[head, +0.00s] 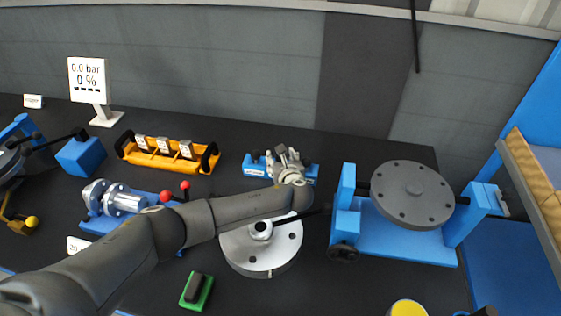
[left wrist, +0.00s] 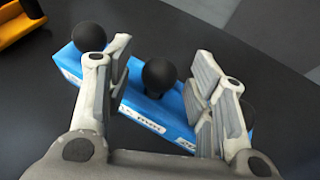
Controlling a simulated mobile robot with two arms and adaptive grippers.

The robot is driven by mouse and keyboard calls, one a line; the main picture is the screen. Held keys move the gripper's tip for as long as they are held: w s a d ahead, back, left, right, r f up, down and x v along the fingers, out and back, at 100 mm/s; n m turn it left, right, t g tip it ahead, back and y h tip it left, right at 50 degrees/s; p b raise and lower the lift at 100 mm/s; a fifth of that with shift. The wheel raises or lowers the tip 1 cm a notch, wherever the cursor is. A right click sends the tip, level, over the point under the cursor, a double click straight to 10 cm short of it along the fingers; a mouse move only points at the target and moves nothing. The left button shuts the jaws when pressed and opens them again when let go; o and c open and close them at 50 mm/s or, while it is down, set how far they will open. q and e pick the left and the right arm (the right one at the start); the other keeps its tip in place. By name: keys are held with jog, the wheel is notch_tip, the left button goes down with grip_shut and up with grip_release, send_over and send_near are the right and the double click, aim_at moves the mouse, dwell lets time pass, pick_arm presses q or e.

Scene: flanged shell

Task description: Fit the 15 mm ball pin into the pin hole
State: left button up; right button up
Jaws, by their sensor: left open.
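My left gripper (head: 281,160) is open above a blue block (head: 254,166) on the dark table. In the left wrist view, the block (left wrist: 140,106) holds black ball-headed pins in a row. The middle pin (left wrist: 159,75) stands between the open fingers (left wrist: 160,92), apart from both. Another pin (left wrist: 88,37) is beside the left finger, and a third is mostly hidden behind the right finger. A grey flanged disc (head: 412,193) sits in a blue stand (head: 405,240) at right. I cannot make out the pin hole. My right gripper is not seen.
A round metal flange (head: 262,252) lies under my left forearm. An orange tray (head: 165,156) and a blue-based fitting (head: 122,203) stand to the left. A green block (head: 197,291) lies in front. A display sign (head: 88,80) stands at the back left.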

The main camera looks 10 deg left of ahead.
pick_arm(q)
jog(key=shift+w, duration=0.15)
jog(key=shift+c, duration=0.3)
grip_shut()
